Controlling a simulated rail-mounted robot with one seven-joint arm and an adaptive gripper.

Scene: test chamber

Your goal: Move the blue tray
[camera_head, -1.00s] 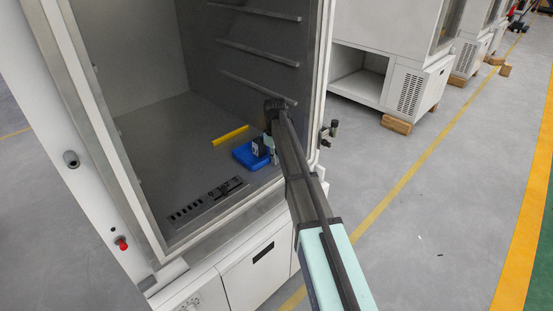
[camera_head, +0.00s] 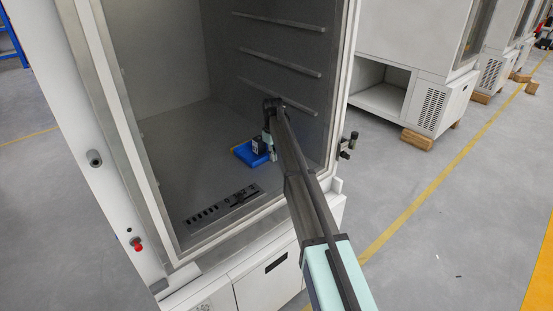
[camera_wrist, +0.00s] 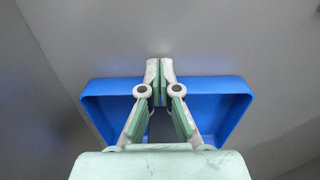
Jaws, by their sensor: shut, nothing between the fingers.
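The blue tray (camera_head: 243,153) lies on the grey floor of the test chamber, near its right side. It also shows in the wrist view (camera_wrist: 105,87) as a shallow open tray with a raised rim. My gripper (camera_head: 269,152) is low at the tray's right side in the head view. In the wrist view, my gripper (camera_wrist: 158,80) is shut and empty, its fingertips together over the middle of the tray's far wall. I cannot tell whether they touch it. The fingers and palm hide the tray's middle and near part.
The chamber (camera_head: 185,140) is open at the front. Shelf rails (camera_head: 280,63) run along its right wall, close to my arm. A slotted dark panel (camera_head: 222,207) lies near the front of the floor. The floor to the tray's left is clear.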

